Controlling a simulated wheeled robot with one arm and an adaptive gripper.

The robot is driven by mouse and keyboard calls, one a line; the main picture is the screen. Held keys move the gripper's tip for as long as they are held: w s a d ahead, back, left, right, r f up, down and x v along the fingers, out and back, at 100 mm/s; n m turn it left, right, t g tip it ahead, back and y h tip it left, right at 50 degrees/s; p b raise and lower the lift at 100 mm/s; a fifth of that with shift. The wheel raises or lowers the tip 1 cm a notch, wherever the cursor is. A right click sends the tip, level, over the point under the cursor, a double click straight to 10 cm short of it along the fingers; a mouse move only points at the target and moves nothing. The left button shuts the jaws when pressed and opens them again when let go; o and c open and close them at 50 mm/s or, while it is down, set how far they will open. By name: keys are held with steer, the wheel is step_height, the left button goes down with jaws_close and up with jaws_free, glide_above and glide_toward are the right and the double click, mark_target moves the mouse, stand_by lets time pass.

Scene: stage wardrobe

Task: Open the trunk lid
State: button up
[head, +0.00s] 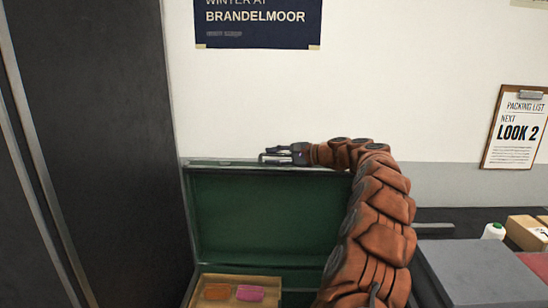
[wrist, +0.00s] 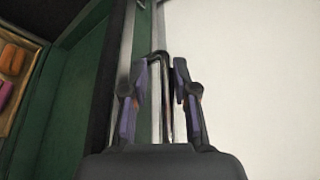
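The trunk lid (head: 262,215) stands raised, its green lining facing me and its metal-trimmed top edge along the wall. In the wrist view the lining (wrist: 62,95) lies left of my fingers. My gripper (head: 270,155) is at the lid's top edge, pointing left. In the wrist view my gripper (wrist: 160,85) has its two fingers apart, with metal trim and a dark, narrow loop-shaped part between them. I see no clear grip on either. My arm hides the lid's right side and part of the trunk's inside.
Inside the trunk, a wooden tray (head: 210,300) holds an orange item (head: 216,291) and a pink item (head: 250,293). A dark cabinet (head: 110,130) stands close on the left. On the right are a grey box (head: 485,270), a white spool (head: 494,231) and a cardboard box (head: 525,230).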

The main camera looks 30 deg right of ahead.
steer(key=v, duration=1.2)
steer(key=shift+w, duration=0.1)
